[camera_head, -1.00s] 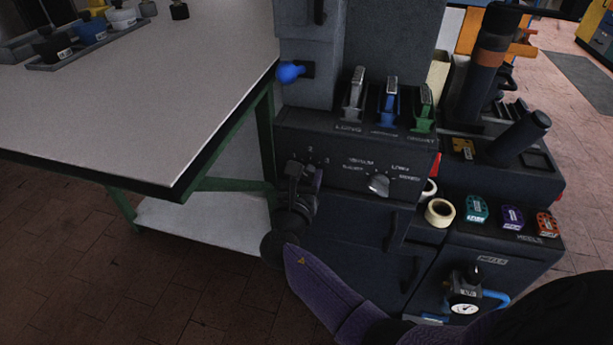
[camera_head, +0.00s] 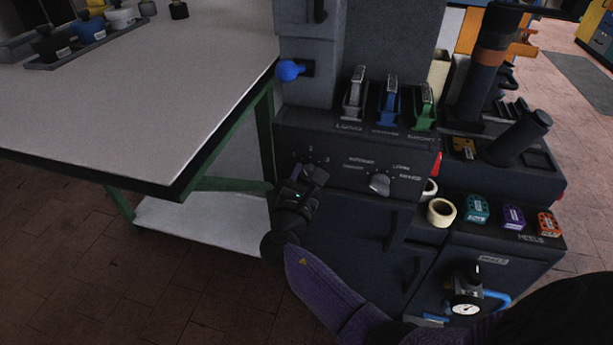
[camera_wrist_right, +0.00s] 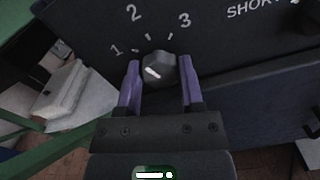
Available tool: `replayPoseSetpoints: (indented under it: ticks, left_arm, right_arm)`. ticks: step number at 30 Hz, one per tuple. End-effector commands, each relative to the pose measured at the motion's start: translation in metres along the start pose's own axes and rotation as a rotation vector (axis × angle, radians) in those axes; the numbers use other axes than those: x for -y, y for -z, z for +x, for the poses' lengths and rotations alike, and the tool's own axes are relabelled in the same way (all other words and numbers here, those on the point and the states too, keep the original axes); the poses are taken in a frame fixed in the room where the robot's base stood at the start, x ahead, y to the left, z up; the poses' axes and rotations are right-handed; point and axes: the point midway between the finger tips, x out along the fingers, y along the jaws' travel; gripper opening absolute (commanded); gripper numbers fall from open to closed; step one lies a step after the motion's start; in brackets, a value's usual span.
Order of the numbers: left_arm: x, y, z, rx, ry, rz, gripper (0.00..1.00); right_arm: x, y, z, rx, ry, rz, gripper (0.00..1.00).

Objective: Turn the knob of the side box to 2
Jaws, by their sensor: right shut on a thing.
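The side box (camera_head: 345,165) has a dark front panel. Its small dark knob (camera_wrist_right: 158,68) shows in the right wrist view, below the printed marks 1, 2 and 3. A white line on the knob slants towards the left, on the side of the 1; its exact setting is hard to tell. My right gripper (camera_wrist_right: 160,88) has one purple finger on each side of the knob and is shut on it. In the head view my right gripper (camera_head: 309,172) covers the knob at the panel's left end. My left gripper is not in view.
A worktable (camera_head: 150,110) with green legs is close on the left. A blue ball handle (camera_head: 288,71) juts out above the panel.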

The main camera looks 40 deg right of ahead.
Motion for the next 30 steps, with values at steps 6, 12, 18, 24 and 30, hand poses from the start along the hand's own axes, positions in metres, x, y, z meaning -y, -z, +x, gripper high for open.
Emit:
replayPoseSetpoints:
  ticks: [6, 12, 18, 24, 30]
  left_arm:
    - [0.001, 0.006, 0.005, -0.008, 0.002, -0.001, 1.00]
    - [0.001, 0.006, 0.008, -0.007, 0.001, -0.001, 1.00]
    - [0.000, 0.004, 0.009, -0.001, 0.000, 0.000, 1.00]
    - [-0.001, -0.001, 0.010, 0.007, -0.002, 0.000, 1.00]
    - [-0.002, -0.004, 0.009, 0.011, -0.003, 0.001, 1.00]
  right_arm:
    - [0.001, 0.002, 0.000, -0.002, 0.000, 0.163, 0.00]
    - [0.001, 0.002, 0.000, -0.002, 0.000, 0.275, 0.00]
    - [0.001, 0.001, 0.000, -0.002, 0.000, 0.344, 0.00]
    - [0.001, 0.001, 0.000, -0.002, 0.000, 0.371, 0.00]
    - [0.001, 0.001, 0.000, -0.002, 0.001, 0.375, 0.00]
